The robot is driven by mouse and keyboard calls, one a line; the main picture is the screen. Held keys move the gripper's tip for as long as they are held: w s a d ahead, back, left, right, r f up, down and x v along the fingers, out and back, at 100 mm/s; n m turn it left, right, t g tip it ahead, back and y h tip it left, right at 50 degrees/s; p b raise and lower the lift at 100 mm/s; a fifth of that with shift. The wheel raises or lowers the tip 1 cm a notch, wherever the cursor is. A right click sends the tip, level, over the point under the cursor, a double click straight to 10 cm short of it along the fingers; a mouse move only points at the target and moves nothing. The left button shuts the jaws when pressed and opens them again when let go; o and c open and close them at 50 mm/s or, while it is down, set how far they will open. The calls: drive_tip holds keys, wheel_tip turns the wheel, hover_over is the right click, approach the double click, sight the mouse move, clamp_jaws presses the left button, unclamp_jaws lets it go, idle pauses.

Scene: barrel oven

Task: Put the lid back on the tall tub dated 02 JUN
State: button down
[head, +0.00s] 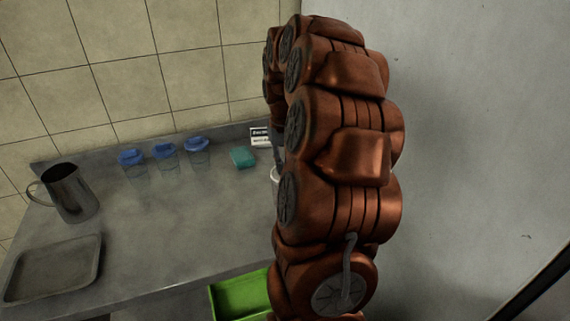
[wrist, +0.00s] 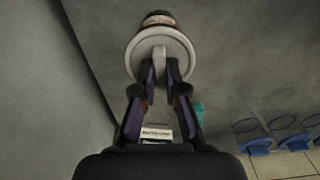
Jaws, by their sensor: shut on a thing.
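My gripper (wrist: 160,76) is shut on the upright grip of a pale round lid (wrist: 136,62) in the wrist view. Just beyond the lid, a tub (wrist: 158,18) with a dark band shows in part. The lid overlaps it in the picture, and I cannot tell whether they touch. No date is readable on it. In the head view a pale rim of a container (head: 274,175) shows at the left edge of my arm, which hides most of it. My gripper is almost wholly hidden there.
Several clear cups with blue tops (head: 165,151) stand along the back of the metal counter (head: 180,225). A teal block (head: 243,157) and a printed card (head: 261,138) are nearby. A metal jug (head: 72,194), a tray (head: 55,268) and a green bin (head: 240,294) are farther off. A grey wall (head: 480,140) stands right.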

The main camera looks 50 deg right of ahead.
drive_tip(key=c, duration=1.1)
unclamp_jaws()
drive_tip(key=shift+c, duration=0.2)
drive_tip(key=o, duration=0.5)
drive_tip(key=shift+w+r, duration=0.1)
drive_tip(key=shift+r, duration=0.05)
drive_tip(key=shift+r+p, duration=0.7)
drive_tip(key=shift+r, duration=2.65)
clamp_jaws()
